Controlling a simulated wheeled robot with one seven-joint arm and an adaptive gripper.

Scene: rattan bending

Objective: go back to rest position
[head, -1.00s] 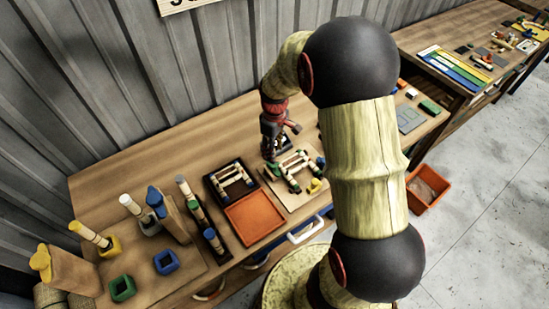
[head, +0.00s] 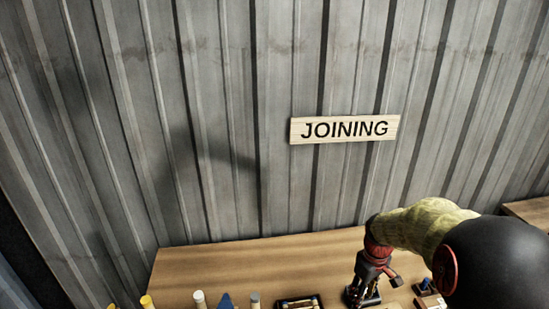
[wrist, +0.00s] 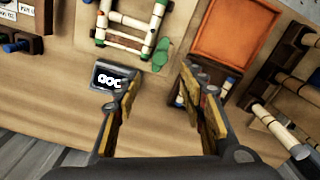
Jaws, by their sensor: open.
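My gripper (head: 364,296) hangs low over the wooden workbench (head: 240,262) at the bottom of the head view. In the wrist view my gripper (wrist: 150,88) is open, with its two fingers wide apart and nothing between them. Beyond the fingertips lie a rattan frame (wrist: 128,40), a green piece (wrist: 162,54) and a small dark block with white marks (wrist: 110,80). The fingers appear apart from these things. The lower part of the gripper is cut close to the head view's bottom edge.
An orange tray (wrist: 238,30) lies right of the fingers in the wrist view, with a rod (wrist: 272,130) at the far right. Tops of upright pieces (head: 200,299) show along the bench's left. A corrugated wall with a JOINING sign (head: 345,129) stands behind.

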